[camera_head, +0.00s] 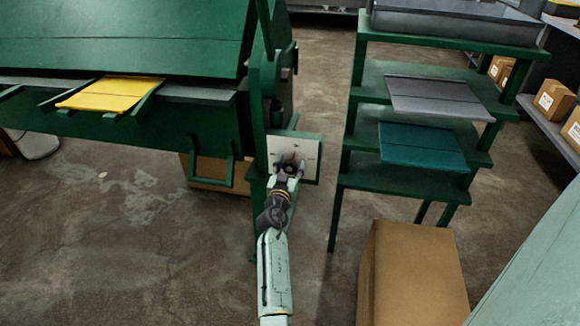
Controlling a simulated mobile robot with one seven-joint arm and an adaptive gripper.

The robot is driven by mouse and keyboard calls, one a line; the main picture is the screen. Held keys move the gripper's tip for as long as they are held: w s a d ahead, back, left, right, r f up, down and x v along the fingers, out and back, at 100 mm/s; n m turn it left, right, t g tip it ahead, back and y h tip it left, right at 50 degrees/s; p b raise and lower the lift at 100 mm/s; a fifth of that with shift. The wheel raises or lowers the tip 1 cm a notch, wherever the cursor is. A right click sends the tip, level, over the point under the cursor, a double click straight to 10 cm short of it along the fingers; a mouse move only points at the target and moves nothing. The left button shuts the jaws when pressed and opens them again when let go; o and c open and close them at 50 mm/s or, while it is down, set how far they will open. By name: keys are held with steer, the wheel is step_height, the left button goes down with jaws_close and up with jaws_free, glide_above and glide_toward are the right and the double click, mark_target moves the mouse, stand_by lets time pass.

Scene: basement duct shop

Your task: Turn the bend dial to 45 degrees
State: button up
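A pale square dial plate (306,150) is mounted on the right end of a green bending machine (200,130). My gripper (290,165) is in front of the plate's lower left part, at or very near it. A small reddish mark shows on the plate just above my gripper. The dial knob is hidden or too small to make out behind my gripper, and I cannot read the scale or the angle. My gripper's fingers are too small to tell whether they are open or shut, or touching anything.
A yellow sheet (112,94) lies on the machine's front supports. A green stepped rack (400,180) holds a grey sheet (438,98) and a teal sheet (422,145). A large cardboard box (415,275) stands at the lower right.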

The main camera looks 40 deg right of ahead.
steer(key=c, duration=0.8)
steer(key=shift+c, duration=0.2)
steer(key=shift+n, duration=0.4)
steer(key=n, duration=0.4)
steer(key=shift+w+a+b, duration=0.1)
steer(key=shift+b, duration=0.25)
steer(key=n, duration=0.4)
steer(key=shift+f, duration=0.1)
steer(key=n+p, duration=0.1)
steer(key=n, duration=0.4)
steer(key=shift+a, duration=0.1)
steer(key=n, duration=0.4)
steer(key=shift+f+p, duration=0.2)
steer(key=shift+p, duration=0.15)
steer(key=shift+n, duration=0.3)
